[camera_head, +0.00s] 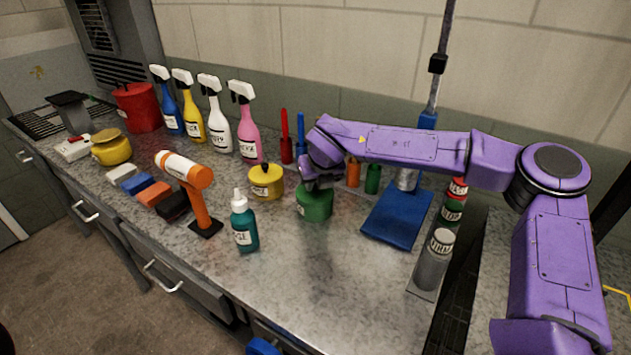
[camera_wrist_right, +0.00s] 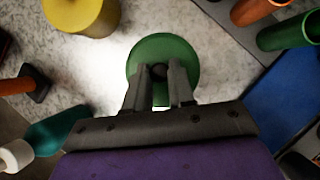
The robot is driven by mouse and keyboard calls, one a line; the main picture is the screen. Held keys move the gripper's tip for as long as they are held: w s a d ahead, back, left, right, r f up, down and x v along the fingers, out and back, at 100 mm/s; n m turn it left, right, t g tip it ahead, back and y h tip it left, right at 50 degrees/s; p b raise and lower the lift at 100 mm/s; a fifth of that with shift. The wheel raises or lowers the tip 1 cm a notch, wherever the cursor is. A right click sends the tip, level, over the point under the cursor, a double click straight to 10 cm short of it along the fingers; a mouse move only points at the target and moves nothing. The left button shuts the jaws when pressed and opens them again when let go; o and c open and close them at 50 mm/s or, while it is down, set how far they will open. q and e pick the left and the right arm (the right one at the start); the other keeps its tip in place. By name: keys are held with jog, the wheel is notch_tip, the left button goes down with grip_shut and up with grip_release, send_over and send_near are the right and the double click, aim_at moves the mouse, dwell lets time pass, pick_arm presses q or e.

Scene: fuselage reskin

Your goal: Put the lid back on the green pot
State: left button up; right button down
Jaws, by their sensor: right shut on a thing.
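The green pot (camera_head: 315,206) stands on the grey counter, right of the yellow lidded pot (camera_head: 266,181). My right gripper (camera_head: 318,180) is directly above the green pot, pointing down and covering part of its top. In the right wrist view, my right gripper (camera_wrist_right: 160,73) is shut on the dark knob of a round green lid (camera_wrist_right: 160,45). The lid is over the pot; whether it sits fully on the rim is hidden. My left gripper is not in view.
A blue cloth (camera_head: 398,213) and several cans (camera_head: 433,262) are to the right. Spray bottles (camera_head: 243,120) line the back. The counter in front of the green pot is clear.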

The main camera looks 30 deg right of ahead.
jog(key=shift+c, duration=2)
grip_release()
jog(key=shift+r+p, duration=2.75)
jog(key=shift+r, duration=0.8)
grip_shut()
